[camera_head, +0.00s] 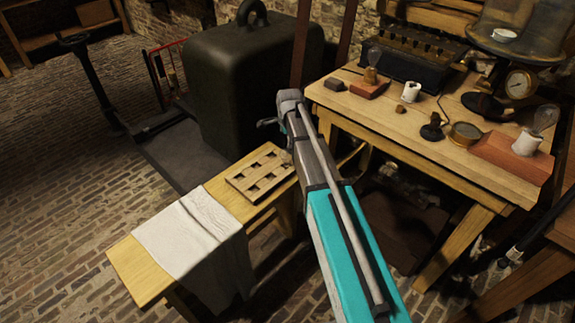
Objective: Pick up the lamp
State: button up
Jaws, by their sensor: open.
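A clear glass bulb lamp (374,57) stands upright on a reddish block at the back left of the wooden workbench (392,122). A second clear glass bulb lamp (545,118) stands by a white cup at the bench's right end. The task's words do not tell which one is meant. My arm reaches from the bottom of the view to left of the bench. My gripper (267,122) shows only as a small grey part at the arm's far end, open, over the gap between bench and low table. It is apart from both lamps; its fingertips are unclear.
The bench also bears a dark slotted box (412,62), a white pot (411,92), a brass dial (520,84) and a glass jar (506,30). A low table (142,272) holds a white cloth and a wooden rack (260,172). A large dark weight (232,72) stands behind.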

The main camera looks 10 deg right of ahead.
aim_at(286, 150)
jog(key=shift+b+x, duration=1.85)
jog(key=shift+x, duration=0.3)
jog(key=shift+f, duration=0.15)
jog(key=b+x, duration=0.2)
jog(key=b, duration=0.1)
jog(key=shift+s+d+f, duration=0.15)
jog(key=shift+f, duration=0.3)
jog(key=shift+b+x, duration=1.05)
jog(key=c, duration=1)
